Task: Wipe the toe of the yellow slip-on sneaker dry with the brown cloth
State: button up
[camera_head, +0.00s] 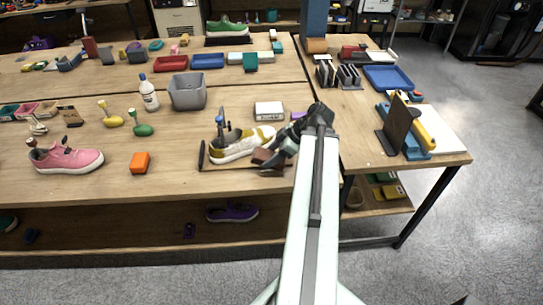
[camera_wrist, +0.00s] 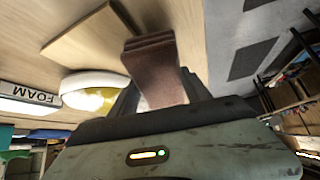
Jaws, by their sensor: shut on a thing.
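The yellow slip-on sneaker (camera_head: 236,147) with a white sole lies on a wooden board (camera_head: 220,166) on the workbench, its toe to the right. In the wrist view its white toe (camera_wrist: 92,84) shows left of the fingers. My gripper (camera_head: 281,148) is at the toe's right side. It is shut on the brown cloth (camera_wrist: 155,68), a folded block that also shows in the head view (camera_head: 264,156). The cloth appears close to the toe; I cannot tell whether they touch. A blue-handled tool (camera_head: 221,127) stands at the sneaker's opening.
A white box (camera_head: 269,111) stands behind the toe, and its FOAM label shows in the wrist view (camera_wrist: 30,97). A grey bin (camera_head: 187,93), white bottle (camera_head: 149,93) and orange block (camera_head: 140,162) are to the left. The bench's right edge lies beyond my gripper.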

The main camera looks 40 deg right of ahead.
jog(key=shift+w+d, duration=0.6)
jog(key=shift+d, duration=0.2)
jog(key=shift+w+d, duration=0.6)
jog(key=shift+d, duration=0.15)
jog(key=shift+a+f+b, duration=0.1)
jog(key=shift+f+b, duration=0.2)
jog(key=shift+b, duration=0.05)
jog(key=shift+w+d+f, duration=0.1)
jog(key=shift+w+d, duration=1.2)
jog(key=shift+d, duration=0.3)
jog(key=shift+a, duration=0.1)
jog(key=shift+s+a, duration=1.35)
jog(key=shift+a, duration=0.25)
